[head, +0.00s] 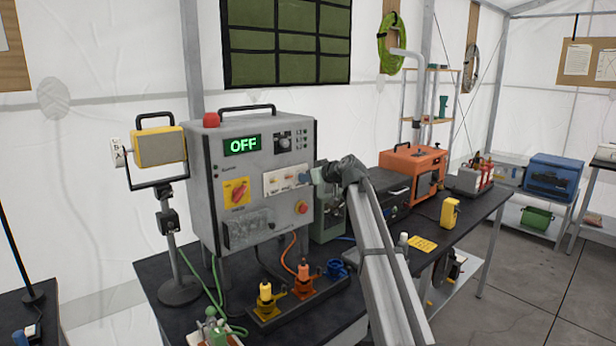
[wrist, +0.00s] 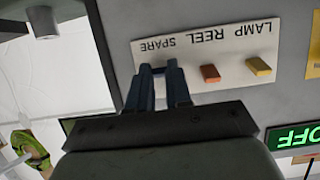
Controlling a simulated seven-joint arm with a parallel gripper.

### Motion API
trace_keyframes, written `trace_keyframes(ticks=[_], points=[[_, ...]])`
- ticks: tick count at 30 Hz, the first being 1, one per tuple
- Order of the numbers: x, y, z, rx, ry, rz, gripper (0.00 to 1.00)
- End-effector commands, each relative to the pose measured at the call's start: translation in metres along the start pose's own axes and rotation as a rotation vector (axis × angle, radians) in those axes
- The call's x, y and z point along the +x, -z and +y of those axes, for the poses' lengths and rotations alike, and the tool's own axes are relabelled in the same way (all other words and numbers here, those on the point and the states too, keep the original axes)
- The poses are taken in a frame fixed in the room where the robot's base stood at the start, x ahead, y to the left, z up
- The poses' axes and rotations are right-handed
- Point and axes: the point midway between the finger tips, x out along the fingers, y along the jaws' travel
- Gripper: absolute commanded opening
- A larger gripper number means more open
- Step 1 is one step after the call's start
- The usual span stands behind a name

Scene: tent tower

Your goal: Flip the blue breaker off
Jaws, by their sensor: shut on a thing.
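A white breaker label strip (wrist: 213,55) reads SPARE, REEL and LAMP, upside down in the wrist view; the strip also shows on the grey cabinet in the head view (head: 285,172). An orange breaker (wrist: 210,73) is at REEL and a yellow breaker (wrist: 257,66) at LAMP. My gripper (wrist: 160,69) is at the SPARE place, its two dark blue fingers closed around the blue breaker, which they almost wholly hide; its lever position cannot be told. In the head view my gripper (head: 314,175) is at the cabinet's right side, with my arm coming from the lower right.
The grey cabinet (head: 210,205) has a green OFF display (head: 242,145), a yellow panel with a red rotary switch (head: 236,192) and a red button (head: 302,207). Orange and yellow plugs stand on the dark table below. A yellow lamp (head: 157,147) stands left.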

Motion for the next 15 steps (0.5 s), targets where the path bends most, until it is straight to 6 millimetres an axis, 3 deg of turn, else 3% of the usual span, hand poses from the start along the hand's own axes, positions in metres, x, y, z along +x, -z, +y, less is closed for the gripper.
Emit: trace_keyframes(ticks=[15], points=[[0.0014, -0.0019, 0.0006, -0.001, -0.001, 0.083, 0.00]])
